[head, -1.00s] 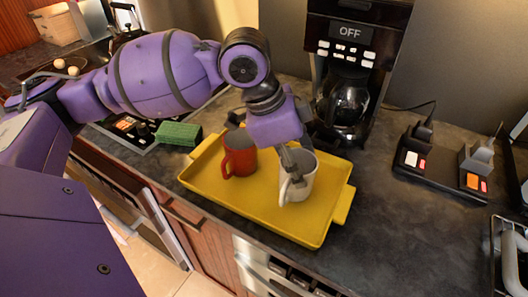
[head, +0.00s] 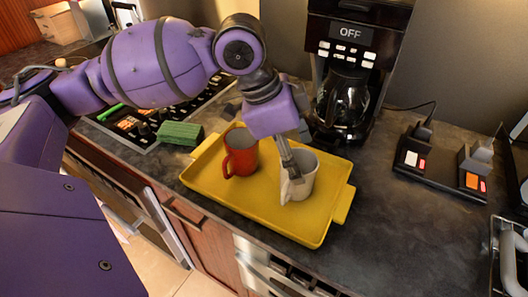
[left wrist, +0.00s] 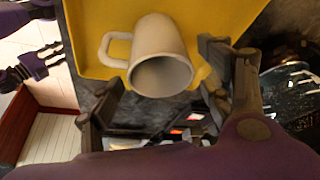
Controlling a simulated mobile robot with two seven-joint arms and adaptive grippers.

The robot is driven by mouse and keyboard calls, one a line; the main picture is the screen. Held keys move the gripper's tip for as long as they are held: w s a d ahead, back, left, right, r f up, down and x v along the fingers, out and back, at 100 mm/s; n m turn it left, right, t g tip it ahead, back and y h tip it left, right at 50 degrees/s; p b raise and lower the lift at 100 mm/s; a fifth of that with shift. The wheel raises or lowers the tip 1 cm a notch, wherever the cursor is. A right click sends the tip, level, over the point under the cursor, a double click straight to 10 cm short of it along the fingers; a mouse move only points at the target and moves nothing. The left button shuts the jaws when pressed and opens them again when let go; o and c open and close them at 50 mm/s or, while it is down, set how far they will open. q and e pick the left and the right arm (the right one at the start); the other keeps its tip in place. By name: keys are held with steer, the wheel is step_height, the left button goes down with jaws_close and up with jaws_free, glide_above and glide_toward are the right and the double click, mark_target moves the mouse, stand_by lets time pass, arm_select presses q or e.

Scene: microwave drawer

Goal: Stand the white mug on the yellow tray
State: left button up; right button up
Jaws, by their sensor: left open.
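The white mug (head: 302,177) stands upright on the yellow tray (head: 257,212), toward its right side. In the left wrist view the mug (left wrist: 160,62) shows its open mouth, with its handle at the left. Whether a finger touches the mug I cannot tell. A dark gripper with purple parts, apparently my right one (left wrist: 42,62), shows at the left of the left wrist view.
A red mug (head: 241,153) stands on the tray left of the white mug. A green sponge (head: 181,133) lies left of the tray. A coffee maker (head: 345,90) stands behind it, and a black charging dock (head: 440,170) sits to the right.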

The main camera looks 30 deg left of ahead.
arm_select(q)
steer(key=p+v, duration=0.1)
steer(key=v, duration=0.9)
